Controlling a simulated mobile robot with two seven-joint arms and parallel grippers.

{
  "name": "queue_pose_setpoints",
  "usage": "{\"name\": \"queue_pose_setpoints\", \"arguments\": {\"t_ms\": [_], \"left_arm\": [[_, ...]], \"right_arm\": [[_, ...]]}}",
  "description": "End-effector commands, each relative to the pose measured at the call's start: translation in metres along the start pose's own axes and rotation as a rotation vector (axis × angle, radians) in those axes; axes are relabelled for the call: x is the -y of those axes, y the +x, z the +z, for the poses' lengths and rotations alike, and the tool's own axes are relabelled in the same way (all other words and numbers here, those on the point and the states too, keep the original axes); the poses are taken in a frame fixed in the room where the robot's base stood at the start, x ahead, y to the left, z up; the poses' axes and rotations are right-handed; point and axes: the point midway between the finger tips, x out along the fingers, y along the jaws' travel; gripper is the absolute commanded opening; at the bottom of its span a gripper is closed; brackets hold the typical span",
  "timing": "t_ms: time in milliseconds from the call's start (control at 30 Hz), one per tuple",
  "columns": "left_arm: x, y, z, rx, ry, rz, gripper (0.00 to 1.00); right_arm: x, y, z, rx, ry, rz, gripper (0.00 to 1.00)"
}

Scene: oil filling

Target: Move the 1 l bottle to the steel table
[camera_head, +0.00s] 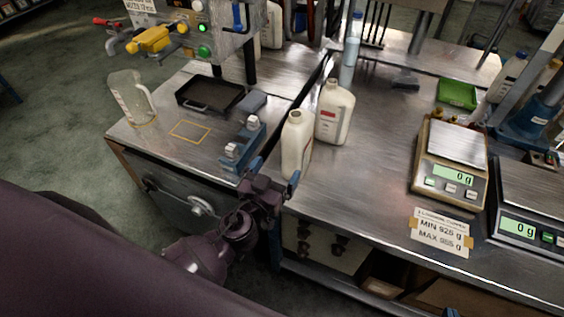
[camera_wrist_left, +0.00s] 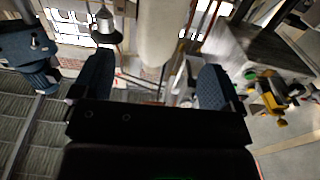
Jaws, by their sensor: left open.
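Two white bottles stand upright on the steel-topped right-hand table, near its left edge. The front bottle (camera_head: 296,146) is closest to me; the rear bottle (camera_head: 334,112) has a red-marked label. I cannot read which one is 1 l. My left gripper (camera_head: 274,174) is open and low at the table's front edge, just before the front bottle, its blue fingers apart. In the left wrist view a white bottle (camera_wrist_left: 165,35) shows beyond and between the open fingers (camera_wrist_left: 156,65), not gripped. A small dark blue tip (camera_head: 450,313) at the bottom edge may be my right gripper; its jaws are hidden.
The left metal-topped table (camera_head: 150,148) holds a clear jug (camera_head: 130,98), a black tray (camera_head: 210,94) and a blue fixture (camera_head: 243,145).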

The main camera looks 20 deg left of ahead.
Motion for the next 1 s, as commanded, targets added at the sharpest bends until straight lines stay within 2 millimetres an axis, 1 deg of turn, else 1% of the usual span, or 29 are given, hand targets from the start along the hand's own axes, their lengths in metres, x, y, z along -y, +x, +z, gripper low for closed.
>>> {"name": "queue_pose_setpoints", "arguments": {"t_ms": [100, 267, 367, 467, 667, 800, 1000], "left_arm": [[0.0, -0.005, 0.0, 0.0, 0.0, -0.001, 0.92], [0.001, -0.007, 0.0, 0.003, 0.001, -0.002, 0.92], [0.006, -0.011, 0.007, 0.029, 0.005, -0.015, 0.92], [0.016, -0.021, 0.021, 0.09, 0.013, -0.039, 0.92], [0.044, -0.054, 0.062, 0.264, 0.042, -0.082, 0.92], [0.06, -0.083, 0.088, 0.378, 0.057, -0.087, 0.92], [0.076, -0.122, 0.115, 0.498, 0.069, -0.07, 0.92]], "right_arm": [[0.0, -0.001, 0.006, 0.009, 0.001, 0.001, 0.0], [0.0, -0.003, 0.011, 0.019, 0.002, 0.002, 0.0], [0.0, -0.003, 0.012, 0.022, 0.002, 0.003, 0.0], [0.0, -0.003, 0.012, 0.021, 0.002, 0.002, 0.0], [0.0, -0.001, 0.009, 0.015, 0.002, 0.001, 0.0], [0.0, 0.001, 0.005, 0.008, 0.001, 0.0, 0.0], [0.001, 0.002, 0.001, -0.001, 0.001, -0.001, 0.0]]}}
